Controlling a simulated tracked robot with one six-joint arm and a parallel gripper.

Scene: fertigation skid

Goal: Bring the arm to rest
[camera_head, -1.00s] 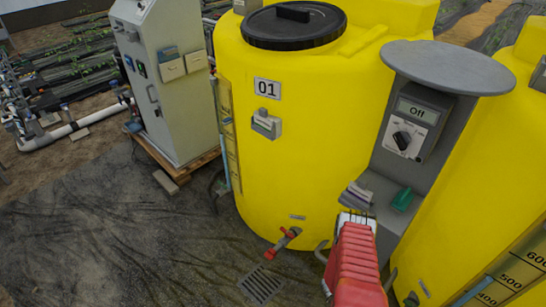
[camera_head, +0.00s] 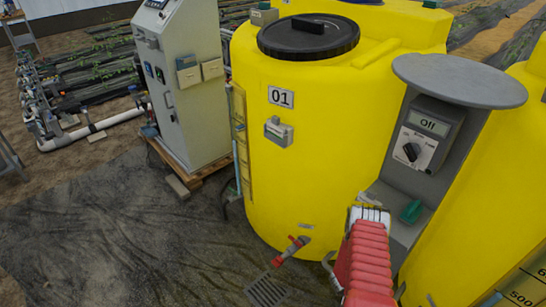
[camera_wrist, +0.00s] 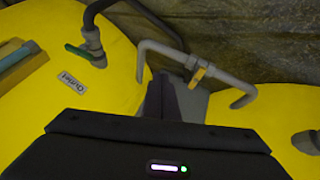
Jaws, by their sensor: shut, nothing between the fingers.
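My red arm (camera_head: 368,265) reaches up from the bottom of the head view, in front of the grey post between two yellow tanks. My gripper (camera_head: 370,207) is at its far end, small and mostly hidden by the arm. It is shut and holds nothing. In the wrist view a dark housing of mine (camera_wrist: 160,148) with a small lit indicator fills the bottom. Beyond it are the lower parts of the yellow tanks and grey pipes (camera_wrist: 162,50). I cannot tell the exact gap between my gripper and the post.
Tank 01 (camera_head: 330,140) stands left of my arm, with a red-handled tap (camera_head: 292,248) low down. The grey post carries a round top (camera_head: 460,80) and a switch box reading Off (camera_head: 425,140). A grey cabinet (camera_head: 185,90) stands further left. The dark floor (camera_head: 110,230) at left is open.

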